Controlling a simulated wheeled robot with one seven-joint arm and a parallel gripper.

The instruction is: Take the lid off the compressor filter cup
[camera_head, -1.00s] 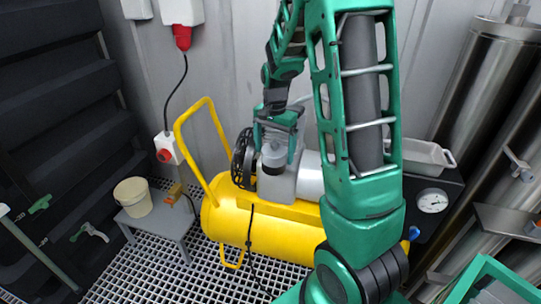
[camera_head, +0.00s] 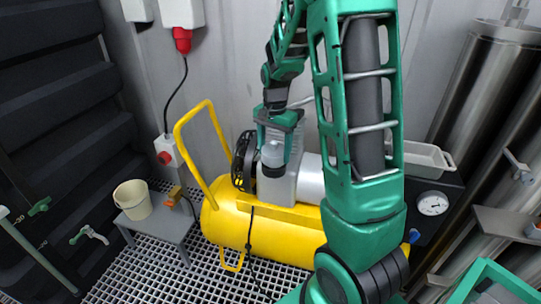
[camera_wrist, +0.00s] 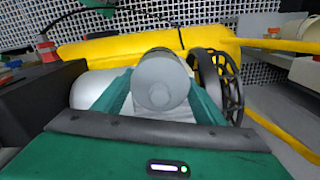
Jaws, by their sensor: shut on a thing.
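The compressor's filter cup (camera_head: 271,172) stands on the grey pump block on top of the yellow compressor. Its light grey round lid (camera_head: 272,155) is between the fingers of my gripper (camera_head: 275,145), which is shut on it. In the wrist view the lid (camera_wrist: 160,82) fills the middle, with a green finger of my gripper (camera_wrist: 160,100) on each side. The cup beneath is mostly hidden in that view. I cannot tell whether the lid is apart from the cup.
The yellow compressor tank (camera_head: 250,230) has a handle rising at left, and a black flywheel (camera_head: 243,160) sits close beside the pump block. A small grey bench (camera_head: 165,228) with a cream bucket (camera_head: 133,198) stands left. A grey tray (camera_head: 425,158) and metal vessels are right.

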